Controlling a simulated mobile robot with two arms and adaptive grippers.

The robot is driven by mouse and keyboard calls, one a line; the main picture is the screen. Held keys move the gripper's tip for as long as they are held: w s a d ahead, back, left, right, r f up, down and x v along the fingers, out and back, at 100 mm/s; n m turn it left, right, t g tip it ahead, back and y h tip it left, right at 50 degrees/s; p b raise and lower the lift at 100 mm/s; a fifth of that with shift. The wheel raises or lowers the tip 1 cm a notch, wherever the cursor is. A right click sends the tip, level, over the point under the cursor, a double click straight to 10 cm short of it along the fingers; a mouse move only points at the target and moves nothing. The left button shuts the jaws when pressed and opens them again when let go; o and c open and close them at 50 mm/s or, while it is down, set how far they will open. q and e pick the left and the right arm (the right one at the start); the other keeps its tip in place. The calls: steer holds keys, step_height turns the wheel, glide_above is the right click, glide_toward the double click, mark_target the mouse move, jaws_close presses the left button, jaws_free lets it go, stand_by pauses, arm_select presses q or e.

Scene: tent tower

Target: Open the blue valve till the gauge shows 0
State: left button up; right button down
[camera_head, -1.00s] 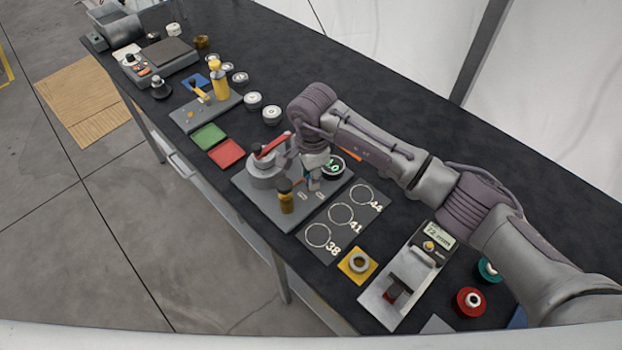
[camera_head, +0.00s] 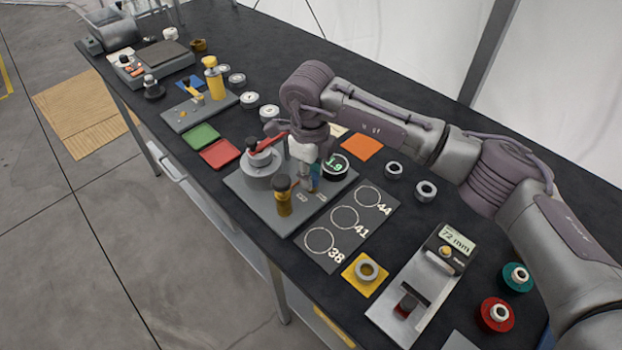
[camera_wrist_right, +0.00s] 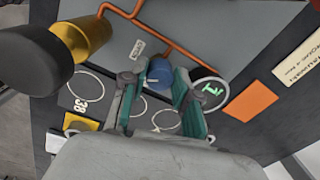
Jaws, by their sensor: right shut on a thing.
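The blue valve (camera_wrist_right: 160,75) is a round blue knob between the teal fingers of my right gripper (camera_wrist_right: 172,100) in the right wrist view. My right gripper is shut on it; in the head view the gripper (camera_head: 311,180) points down over the grey plate (camera_head: 254,204), and its fingers largely hide the valve. The round gauge (camera_head: 336,164) beside it has green digits that read 1.9. It also shows in the right wrist view (camera_wrist_right: 210,93), tilted and partly covered by a finger. My left gripper is not in view.
On the same plate stand a yellow-brass cylinder with a black top (camera_head: 284,197) and a grey round body (camera_head: 263,170) with a red lever (camera_head: 268,141). A card with several circles (camera_head: 345,228) lies to the right. An orange square (camera_head: 361,146) lies behind.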

steer(key=m+b, duration=0.2)
steer(key=m, duration=0.3)
steer(key=shift+b, duration=0.4)
stand_by(0.3)
steer(key=c, duration=0.9)
jaws_free()
steer(key=shift+o, duration=0.2)
steer(key=shift+r, duration=0.15)
step_height(320, 180, up, 12)
steer(key=shift+a, duration=0.15)
steer(key=shift+s+f, duration=0.15)
steer(key=shift+f, duration=0.05)
